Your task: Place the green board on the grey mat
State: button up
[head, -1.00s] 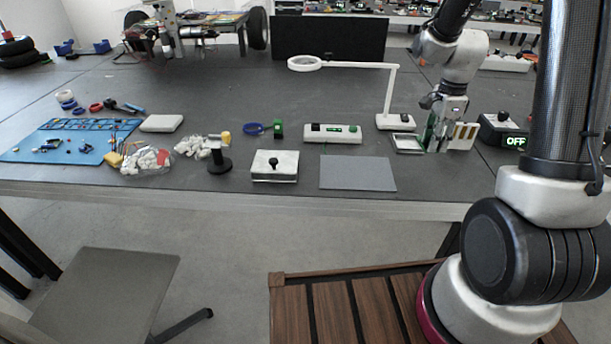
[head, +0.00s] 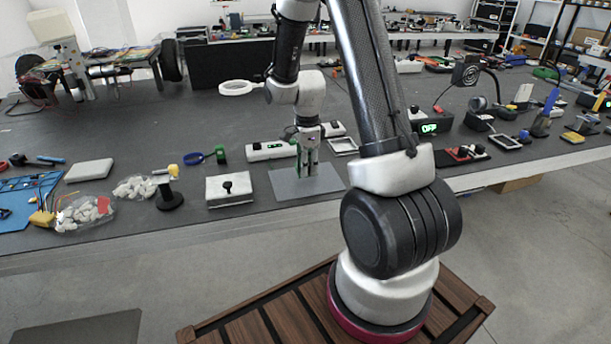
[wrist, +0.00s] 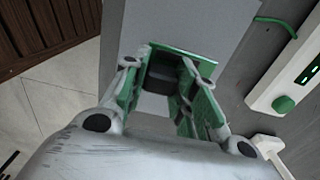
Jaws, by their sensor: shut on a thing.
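The green board (head: 299,156) is held in my gripper (head: 308,172) and shows only as a thin green strip in the head view. In the wrist view, green surfaces (wrist: 205,104) and a dark block (wrist: 163,76) show between the fingers of my gripper (wrist: 172,85). The fingers hide part of the board. The mat also fills the upper middle of the wrist view (wrist: 175,25). I cannot tell whether the board touches it.
A white box with a black knob (head: 229,189) sits left of the mat. A white switch box (head: 270,150) lies behind it. The mat's left part is bare.

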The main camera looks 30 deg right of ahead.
jog(key=shift+d+f, duration=0.1)
jog(key=shift+f, duration=1.7)
jog(key=shift+f, duration=0.1)
jog(key=o, duration=1)
jog(key=shift+o, duration=0.2)
notch_tip(320, 180, up, 13)
jog(key=shift+s+f, duration=0.1)
jog(key=s+a+r+n+t, duration=0.2)
jog(key=s+r+n, duration=0.6)
jog(key=s+n, duration=0.2)
jog(key=s+a+r+n+t, duration=0.2)
jog(key=s+a+r+n, duration=0.1)
jog(key=s+r+n, duration=0.6)
jog(key=s+n, duration=0.2)
jog(key=s, duration=0.2)
jog(key=shift+r, duration=0.3)
